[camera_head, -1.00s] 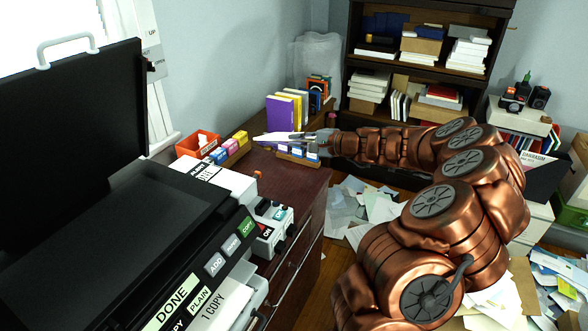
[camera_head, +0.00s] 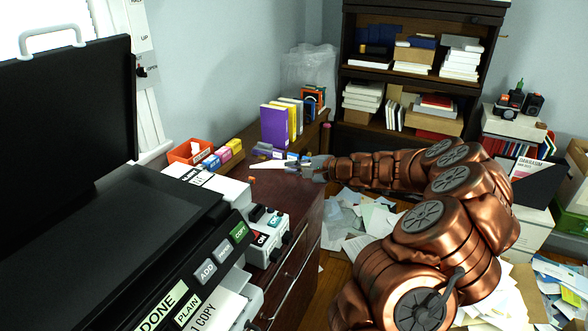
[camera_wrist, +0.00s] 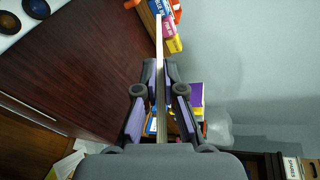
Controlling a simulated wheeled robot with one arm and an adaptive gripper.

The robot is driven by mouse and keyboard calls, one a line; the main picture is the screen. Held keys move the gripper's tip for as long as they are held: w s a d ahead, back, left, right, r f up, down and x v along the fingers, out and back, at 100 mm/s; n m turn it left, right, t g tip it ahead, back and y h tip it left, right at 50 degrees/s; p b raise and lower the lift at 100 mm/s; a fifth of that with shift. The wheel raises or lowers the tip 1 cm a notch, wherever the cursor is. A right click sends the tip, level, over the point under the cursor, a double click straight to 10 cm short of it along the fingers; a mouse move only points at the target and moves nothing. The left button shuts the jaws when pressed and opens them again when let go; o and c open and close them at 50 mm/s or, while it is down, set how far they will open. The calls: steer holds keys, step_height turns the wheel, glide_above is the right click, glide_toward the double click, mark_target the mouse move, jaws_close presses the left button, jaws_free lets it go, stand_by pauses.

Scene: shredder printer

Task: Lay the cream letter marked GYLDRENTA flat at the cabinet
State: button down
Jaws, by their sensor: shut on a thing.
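My gripper (camera_head: 308,166) is shut on a thin pale letter (camera_head: 268,164), which juts out leftward from the fingers above the dark red-brown cabinet (camera_head: 297,210). In the wrist view the letter (camera_wrist: 159,50) shows edge-on as a narrow cream strip between the two fingertips (camera_wrist: 160,88), so it stands on edge rather than flat. Its marking cannot be read. The cabinet top (camera_wrist: 95,50) fills the left of the wrist view. I cannot tell how high the letter is above it.
A printer (camera_head: 120,225) with a raised black lid stands at the left. An orange tray (camera_head: 190,152), small coloured boxes (camera_head: 222,154) and upright books (camera_head: 275,125) line the wall side. A switch box (camera_head: 268,238) sits at the front edge. The cabinet's middle is clear.

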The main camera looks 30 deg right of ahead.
steer(key=shift+f+b, duration=3.1)
steer(key=shift+f, duration=1.2)
steer(key=c, duration=1.2)
jaws_free()
steer(key=shift+s, duration=0.1)
steer(key=v, duration=1.2)
